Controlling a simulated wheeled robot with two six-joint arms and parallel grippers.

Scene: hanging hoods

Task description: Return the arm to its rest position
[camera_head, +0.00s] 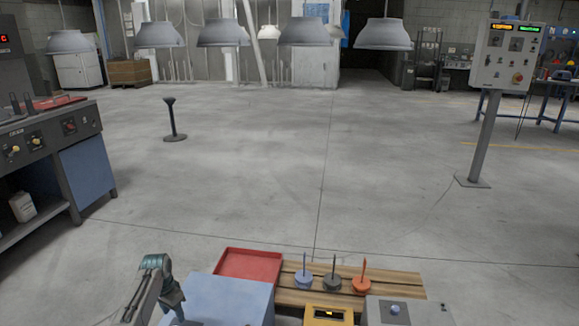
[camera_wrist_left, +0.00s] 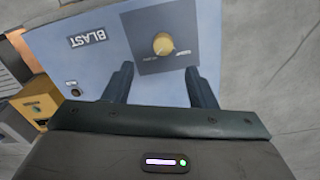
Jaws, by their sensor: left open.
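My left arm (camera_head: 157,268) rises at the bottom left in the head view and bends down beside a blue box (camera_head: 230,300). In the left wrist view my left gripper (camera_wrist_left: 158,70) is open, with nothing between its fingers. It faces the blue panel of a box (camera_wrist_left: 110,75) lettered "BLAST". A yellow knob (camera_wrist_left: 163,44) on a dark plate shows just past the fingertips, apart from them in the picture. The exact gap to the panel cannot be told. My right gripper is not in view.
A yellow box (camera_head: 328,314) and a grey box with a blue knob (camera_head: 395,308) stand to the right. Behind are a red tray (camera_head: 248,264) and a wooden pallet (camera_head: 400,283) bearing three pegged discs. Grey hoods (camera_head: 223,34) hang far off; the floor between is mostly clear.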

